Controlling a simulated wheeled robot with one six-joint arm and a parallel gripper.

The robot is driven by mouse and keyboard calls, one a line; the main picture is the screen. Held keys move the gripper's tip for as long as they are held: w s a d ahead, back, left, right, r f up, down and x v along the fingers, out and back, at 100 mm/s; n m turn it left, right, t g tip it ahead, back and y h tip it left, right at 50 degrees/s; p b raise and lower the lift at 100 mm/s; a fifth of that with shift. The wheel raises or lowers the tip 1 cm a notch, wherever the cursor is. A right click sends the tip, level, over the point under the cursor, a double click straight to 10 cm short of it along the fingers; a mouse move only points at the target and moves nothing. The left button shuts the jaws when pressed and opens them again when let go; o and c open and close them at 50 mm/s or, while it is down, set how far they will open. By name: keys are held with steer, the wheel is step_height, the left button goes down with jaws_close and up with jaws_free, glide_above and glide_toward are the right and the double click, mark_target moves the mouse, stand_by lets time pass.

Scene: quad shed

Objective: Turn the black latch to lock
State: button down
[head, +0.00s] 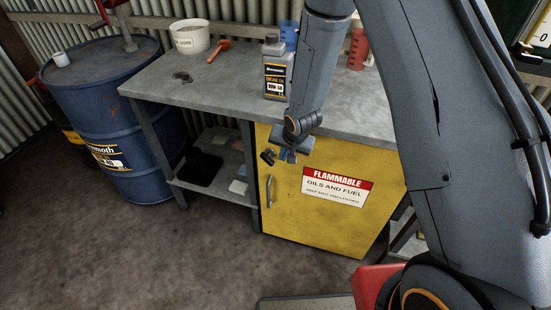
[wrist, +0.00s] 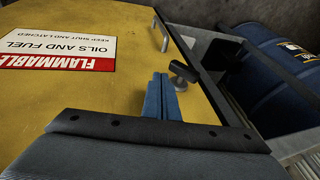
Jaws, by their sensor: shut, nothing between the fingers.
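The black latch (head: 267,157) is a short black bar near the upper left edge of the yellow cabinet door (head: 290,215). In the head view it is tilted, just left of my gripper (head: 288,154). The wrist view shows the latch (wrist: 184,72) standing out from the door on a stem, close beside my blue fingertips (wrist: 162,80). My fingers are shut with nothing between them. I cannot tell whether they touch the latch. The door looks closed. Its metal handle (head: 269,190) is below the latch in the head view.
The grey bench (head: 235,82) overhangs the cabinet and carries an oil bottle (head: 276,70), a white bucket (head: 189,38) and an orange tool (head: 219,50). A blue drum (head: 110,120) stands at the left. An open shelf (head: 218,150) is beside the cabinet.

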mark_target(274, 163)
steer(key=shift+w+a+f+p, duration=0.25)
steer(key=shift+a+f, duration=0.4)
steer(key=shift+w+a+f+p, duration=0.25)
steer(key=shift+a+f, duration=0.4)
